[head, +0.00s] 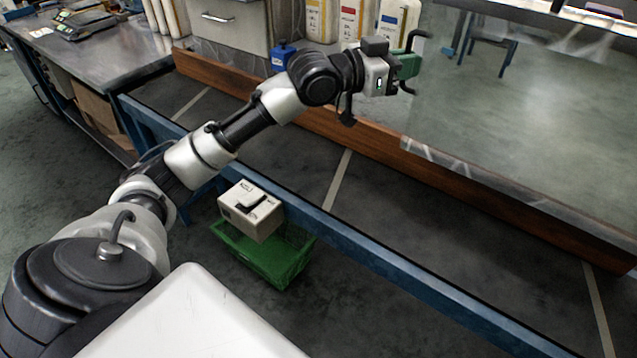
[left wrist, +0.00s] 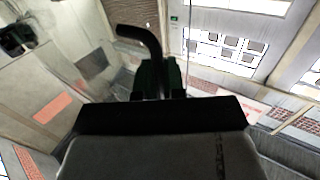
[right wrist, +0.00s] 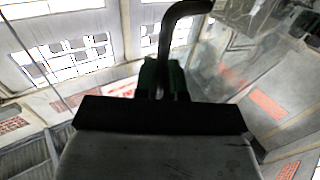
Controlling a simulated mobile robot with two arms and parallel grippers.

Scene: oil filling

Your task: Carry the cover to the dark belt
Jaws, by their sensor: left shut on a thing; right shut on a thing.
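The cover looks like a large clear pane (head: 520,120) at the right of the head view, with a pale see-through lower edge. A black bent handle (head: 418,38) shows at its left side. My left gripper (head: 408,68), with green fingers, is shut on that handle; the left wrist view shows the handle (left wrist: 143,38) between the fingers. My right gripper (right wrist: 163,78) is shut on a similar dark bent handle (right wrist: 172,32) in the right wrist view; it is outside the head view. The dark belt (head: 400,205), with pale cross stripes, runs diagonally below the cover.
A blue rail (head: 375,258) borders the belt's near side and a brown wooden board (head: 340,125) its far side. A green crate (head: 270,262) with a pale box (head: 250,212) above it stands near the rail. White labelled jugs (head: 355,20) stand behind. A metal table (head: 90,60) is at left.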

